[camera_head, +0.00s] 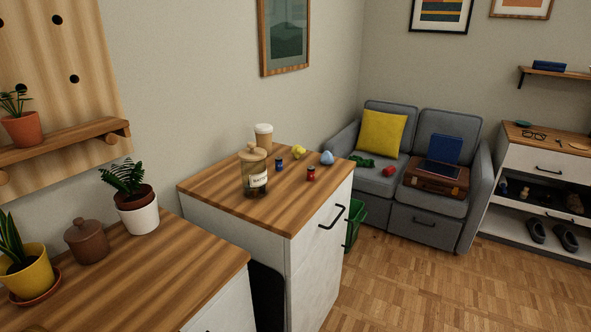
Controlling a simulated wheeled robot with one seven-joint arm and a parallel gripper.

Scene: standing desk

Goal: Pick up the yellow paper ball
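A small crumpled yellow paper ball (298,152) lies on the wooden top of the middle cabinet (218,193), toward its back edge. A dark blue small jar or spool (279,165) stands to its left and nearer. A light blue crumpled ball (327,157) lies to its right, apart from it. A small red-capped item (311,174) stands nearer, in front of the two balls. My gripper is not in view.
A glass jar with a cork lid (255,175) and a white cup (263,136) stand left of the ball. A nearer counter (165,275) carries potted plants. A grey sofa (426,231) stands behind. Wooden floor (440,285) is free at right.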

